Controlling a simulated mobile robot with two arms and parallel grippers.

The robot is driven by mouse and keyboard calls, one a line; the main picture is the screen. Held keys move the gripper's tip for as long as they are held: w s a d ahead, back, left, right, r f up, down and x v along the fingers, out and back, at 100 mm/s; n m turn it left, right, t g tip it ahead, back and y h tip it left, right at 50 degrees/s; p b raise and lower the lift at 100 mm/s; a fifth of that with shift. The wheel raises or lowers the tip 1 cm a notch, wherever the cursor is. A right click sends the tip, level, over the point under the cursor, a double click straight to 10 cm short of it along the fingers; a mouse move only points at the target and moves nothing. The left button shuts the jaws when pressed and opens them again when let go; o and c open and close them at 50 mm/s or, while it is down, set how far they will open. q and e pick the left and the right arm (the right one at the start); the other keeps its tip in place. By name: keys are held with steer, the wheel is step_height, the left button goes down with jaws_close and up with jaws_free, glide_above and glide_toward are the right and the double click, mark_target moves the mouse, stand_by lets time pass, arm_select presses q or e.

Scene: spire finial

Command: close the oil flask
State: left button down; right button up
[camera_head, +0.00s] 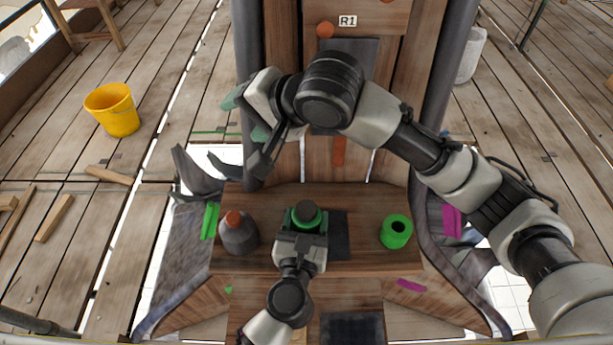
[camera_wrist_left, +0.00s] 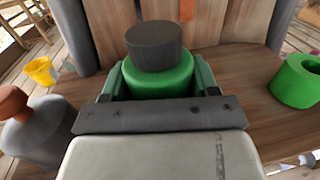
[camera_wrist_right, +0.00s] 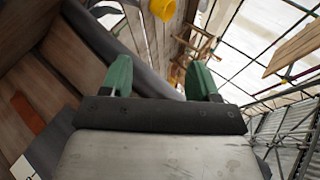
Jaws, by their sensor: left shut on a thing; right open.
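A grey flask (camera_head: 239,236) with an orange-brown top (camera_head: 232,218) stands upright on the left of the wooden shelf; it also shows in the left wrist view (camera_wrist_left: 36,138). A green cylinder (camera_wrist_left: 158,78) with a dark grey round top (camera_wrist_left: 155,42) is between the fingers of my left gripper (camera_head: 304,229), which is shut on it. It is upright at the middle of the shelf; its underside is hidden. My right gripper (camera_head: 248,113) is open and empty, raised at the upper left of the shelf.
A green ring (camera_head: 396,232) with a dark hole stands on the right of the shelf. Dark flat patches (camera_head: 338,236) lie beside my left gripper. A green strip (camera_head: 210,221) and a magenta strip (camera_head: 452,221) flank the shelf. A yellow bucket (camera_head: 112,110) stands on the planks.

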steer(key=a+r+n+t+y, duration=0.25)
steer(key=r+n+y, duration=0.75)
steer(key=r+n, duration=0.65)
steer(key=s+a+n+g+y, duration=0.1)
steer(key=s+n+g, duration=0.55)
steer(key=n, duration=0.75)
steer(key=s+n+g+y, duration=0.1)
steer(key=s+n+g, duration=0.3)
steer(key=n+g, duration=0.8)
steer(key=s+d+f+n+t+h, duration=0.1)
steer(key=s+f+n+h, duration=0.2)
steer(key=f+n+h, duration=0.55)
steer(key=s+d+f+n+t+h, duration=0.1)
steer(key=s+f+n+h, duration=0.3)
steer(key=n, duration=0.8)
steer(key=w+d+f+n+t+h, duration=0.2)
steer(key=w+d+f+h, duration=0.1)
steer(key=f, duration=0.1)
steer(key=w+d+f+n+t+h, duration=0.2)
steer(key=w+d+f+n+t, duration=0.1)
steer(key=w+f, duration=0.1)
steer(key=w+d+f+n+t+h, duration=0.3)
steer(key=w+d+f, duration=0.1)
steer(key=shift+f+h, duration=0.1)
steer(key=shift+h, duration=0.25)
steer(key=shift+w+d+t, duration=0.2)
steer(key=shift+t, duration=0.1)
